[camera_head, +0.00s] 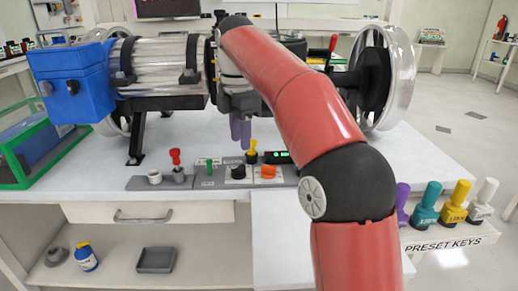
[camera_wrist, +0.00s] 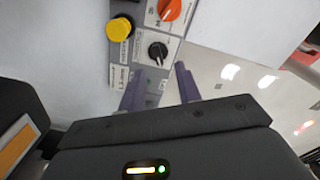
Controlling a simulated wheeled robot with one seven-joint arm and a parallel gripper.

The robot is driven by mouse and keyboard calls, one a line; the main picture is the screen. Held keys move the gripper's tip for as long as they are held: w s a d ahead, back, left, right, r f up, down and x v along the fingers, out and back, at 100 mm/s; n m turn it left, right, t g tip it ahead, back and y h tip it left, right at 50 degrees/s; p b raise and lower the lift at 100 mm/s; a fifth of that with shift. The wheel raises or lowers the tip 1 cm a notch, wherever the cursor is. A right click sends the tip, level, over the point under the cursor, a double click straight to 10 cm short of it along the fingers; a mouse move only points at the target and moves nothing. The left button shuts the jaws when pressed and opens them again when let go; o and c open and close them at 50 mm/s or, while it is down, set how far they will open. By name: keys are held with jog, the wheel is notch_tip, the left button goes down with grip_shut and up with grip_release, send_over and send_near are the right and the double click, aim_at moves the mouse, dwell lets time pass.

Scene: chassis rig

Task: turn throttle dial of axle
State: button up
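The control panel (camera_head: 210,183) lies on the bench in front of the axle rig. It carries a black dial (camera_head: 238,171) and an orange dial (camera_head: 268,171); I cannot read which is labelled throttle. My gripper (camera_head: 240,132) is above the panel, its purple fingers pointing down, apart from the dials. In the wrist view my gripper (camera_wrist: 160,86) is open and empty. The black dial (camera_wrist: 157,50) appears just beyond the gap between the fingers, with the orange dial (camera_wrist: 170,8) at the top edge.
A yellow knob (camera_head: 252,151), a green lever (camera_head: 209,165) and a red-topped lever (camera_head: 176,163) stand on the same panel. The axle (camera_head: 160,58) with a blue box (camera_head: 75,82) spans the bench behind. Preset keys (camera_head: 425,205) stand at the right.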

aim_at(242, 166)
jog(key=shift+w+f+n, duration=0.1)
jog(key=shift+w+n, duration=0.2)
jog(key=shift+w, duration=0.1)
jog(key=shift+f, duration=0.35)
notch_tip(242, 166, down, 7)
jog(key=b, duration=0.2)
jog(key=shift+r+b, duration=0.1)
jog(key=shift+b, duration=0.25)
jog(key=shift+c, duration=0.3)
grip_shut()
